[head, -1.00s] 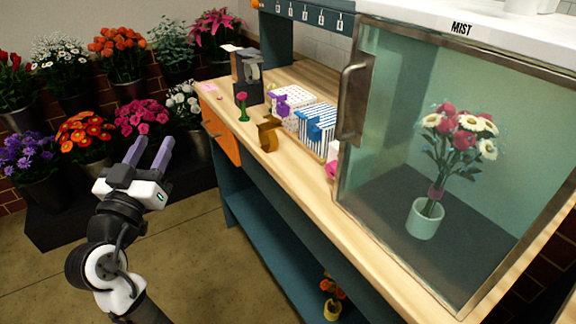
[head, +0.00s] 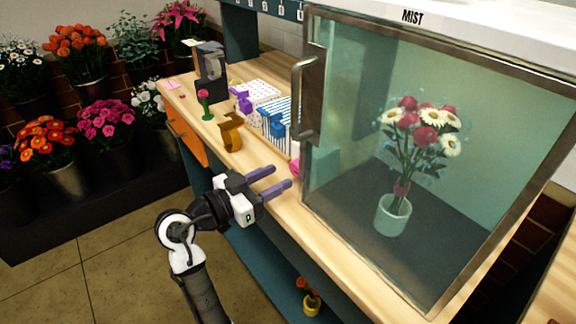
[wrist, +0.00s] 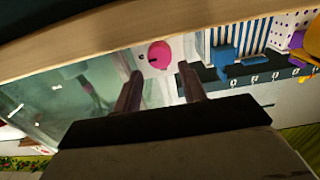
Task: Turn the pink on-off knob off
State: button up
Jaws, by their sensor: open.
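The pink knob (wrist: 159,55) shows in the wrist view as a round disc with a dark slot or mark, on a pale plate ahead of my fingertips. In the head view only a pink edge of the knob (head: 295,168) shows, at the left side of the mist cabinet (head: 313,190). My gripper (head: 281,179) is open and empty, with its purple fingers pointing right, in front of the bench edge near the knob. In the wrist view my gripper (wrist: 159,82) has its two fingers apart, below the knob and not visibly touching it.
The glass cabinet door has a metal handle (head: 298,100) left of the glass. A bouquet in a pale vase (head: 393,216) stands inside. Striped boxes (head: 276,118), an ochre holder (head: 230,132) and a single flower (head: 206,105) stand on the bench. Flower buckets stand at left.

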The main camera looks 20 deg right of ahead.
aim_at(293, 168)
jog(key=shift+p+x, duration=0.4)
jog(key=shift+x, duration=1.8)
jog(key=shift+c, duration=0.2)
jog(key=c, duration=0.6)
jog(key=n+p, duration=0.1)
jog(key=n, duration=0.2)
jog(key=shift+r, duration=0.1)
jog(key=shift+n+p, duration=0.4)
jog(key=shift+n, duration=0.4)
jog(key=shift+a, duration=0.1)
jog(key=o, duration=0.6)
jog(key=shift+o, duration=0.2)
